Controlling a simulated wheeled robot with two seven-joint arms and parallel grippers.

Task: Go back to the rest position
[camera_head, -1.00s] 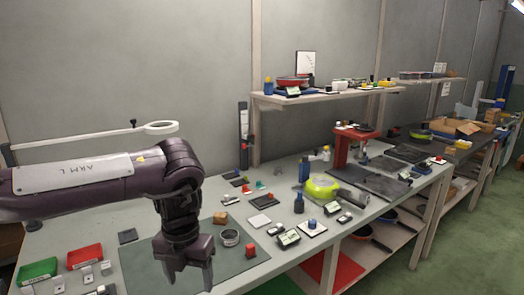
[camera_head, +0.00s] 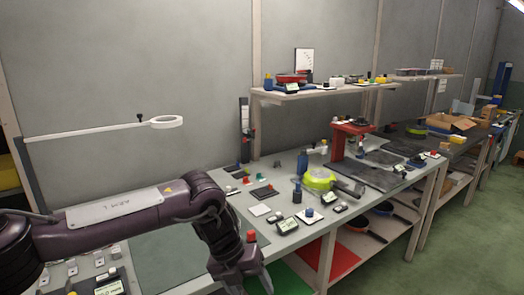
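My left arm (camera_head: 120,210), purple-grey with a white label plate, reaches in from the left over the workbench (camera_head: 285,240). Its gripper (camera_head: 248,284) points down near the bench's front edge at the bottom of the view. The fingers look apart, with nothing seen between them; the tips run to the picture's edge. A red-topped block (camera_head: 251,236) stands just behind the gripper. My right arm and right gripper are not in view.
A dark green mat (camera_head: 165,258) lies under my arm. To the right are small parts, a yellow-green round tool (camera_head: 319,179) and a red press-like stand (camera_head: 350,135). The floor (camera_head: 440,225) at right is clear.

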